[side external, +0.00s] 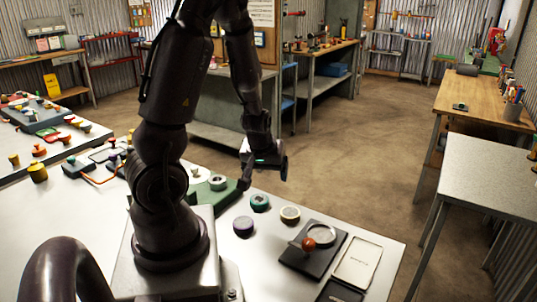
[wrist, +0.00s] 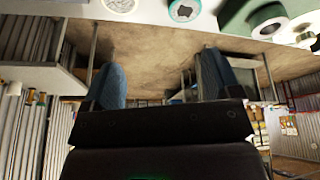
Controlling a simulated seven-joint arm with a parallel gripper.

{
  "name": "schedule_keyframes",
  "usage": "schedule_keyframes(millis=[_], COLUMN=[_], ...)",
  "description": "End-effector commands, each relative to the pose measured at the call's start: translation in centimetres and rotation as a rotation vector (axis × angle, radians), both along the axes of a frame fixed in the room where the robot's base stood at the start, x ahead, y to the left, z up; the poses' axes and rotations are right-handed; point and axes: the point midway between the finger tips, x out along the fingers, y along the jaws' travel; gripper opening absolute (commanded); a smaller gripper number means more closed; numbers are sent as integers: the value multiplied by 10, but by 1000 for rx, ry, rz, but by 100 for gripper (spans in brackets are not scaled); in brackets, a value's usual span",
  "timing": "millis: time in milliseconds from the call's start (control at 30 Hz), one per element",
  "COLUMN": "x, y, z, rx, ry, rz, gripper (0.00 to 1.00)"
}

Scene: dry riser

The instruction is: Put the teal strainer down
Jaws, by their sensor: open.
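A round teal-rimmed piece (side external: 260,202), which looks like the teal strainer, rests on the white table right of my arm's base. It also shows at the top edge of the wrist view (wrist: 184,10), partly cut off. My gripper (side external: 266,176) is above and beyond it, over the far table edge, clear of it. In the wrist view, my gripper (wrist: 161,72) has its two blue-grey fingers spread wide with nothing between them.
A green block (side external: 230,194) with pale rings stands left of the teal piece. A purple round piece (side external: 243,227) and a cream ring (side external: 290,214) lie near it. A dark tray (side external: 297,262) with a red-orange knob (side external: 308,244) is at right.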

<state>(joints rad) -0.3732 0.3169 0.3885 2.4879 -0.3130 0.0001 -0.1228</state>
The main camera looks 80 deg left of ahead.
Motion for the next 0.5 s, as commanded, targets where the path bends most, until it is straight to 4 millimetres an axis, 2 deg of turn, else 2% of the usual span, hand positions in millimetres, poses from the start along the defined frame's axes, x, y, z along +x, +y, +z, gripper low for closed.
schedule_keyframes(millis=[100,233,367,500], x=[33,54,48,23], y=[-39,-97,-151,-192], z=[39,92,142,182], rx=[-46,-80,-62,2], ry=[-71,-121,-137,-122], rz=[-182,-454,-722,-955], gripper=[84,84,84,84])
